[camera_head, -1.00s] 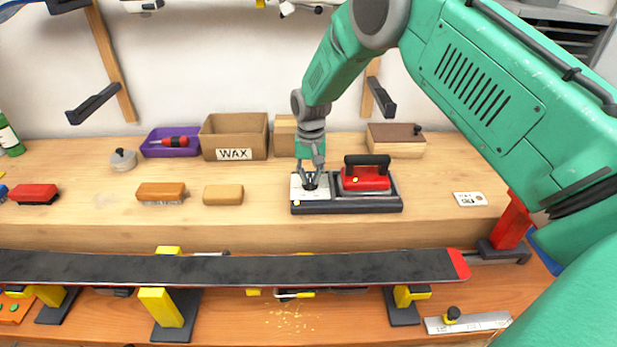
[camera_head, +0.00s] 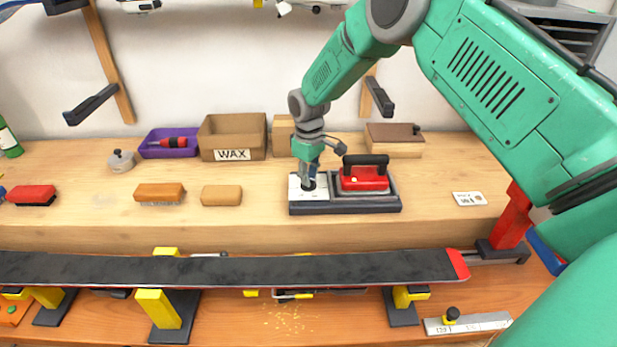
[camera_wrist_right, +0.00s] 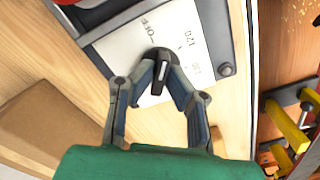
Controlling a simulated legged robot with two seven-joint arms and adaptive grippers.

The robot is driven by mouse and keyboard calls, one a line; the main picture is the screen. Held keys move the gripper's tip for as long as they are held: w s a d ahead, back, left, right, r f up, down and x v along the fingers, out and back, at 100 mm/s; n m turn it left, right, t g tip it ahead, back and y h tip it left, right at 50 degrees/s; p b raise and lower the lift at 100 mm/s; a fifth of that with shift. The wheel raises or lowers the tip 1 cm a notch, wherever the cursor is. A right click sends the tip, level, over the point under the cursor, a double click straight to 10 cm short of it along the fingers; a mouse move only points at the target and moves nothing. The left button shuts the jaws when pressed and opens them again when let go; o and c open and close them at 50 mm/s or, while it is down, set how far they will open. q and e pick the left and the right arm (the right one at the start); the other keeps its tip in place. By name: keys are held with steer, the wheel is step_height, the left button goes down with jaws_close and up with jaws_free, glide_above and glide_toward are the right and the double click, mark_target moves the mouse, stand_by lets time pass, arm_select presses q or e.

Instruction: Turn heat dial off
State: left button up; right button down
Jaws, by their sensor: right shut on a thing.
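The black heat dial (camera_wrist_right: 160,62) sits on a white plate (camera_wrist_right: 191,35) marked OFF and with numbers, at the left part of the iron's dark base (camera_head: 345,208). The dial also shows in the head view (camera_head: 309,186), partly covered by my gripper. My right gripper (camera_wrist_right: 167,80) is shut on the dial, one finger on each side, reaching down from above. It also shows in the head view (camera_head: 308,180). The red iron (camera_head: 364,178) with a black handle rests on the base right beside the plate. My left gripper is not in view.
A cardboard box marked WAX (camera_head: 233,138) and a purple tray (camera_head: 170,143) stand behind to the left. A yellow-brown block (camera_head: 221,195) and brushes lie left of the base. A long dark ski (camera_head: 230,270) spans the front on yellow supports.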

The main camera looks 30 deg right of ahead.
steer(key=n, duration=0.5)
steer(key=shift+w+r, duration=0.1)
steer(key=shift+w, duration=0.15)
steer(key=shift+n, duration=0.4)
steer(key=c, duration=1.7)
jaws_free()
steer(key=shift+c, duration=0.2)
steer(key=shift+o, duration=0.7)
steer(key=shift+w+f, duration=0.1)
steer(key=shift+f, duration=0.15)
steer(key=shift+r, duration=0.1)
steer(key=shift+r, duration=0.3)
step_height(320, 180, up, 11)
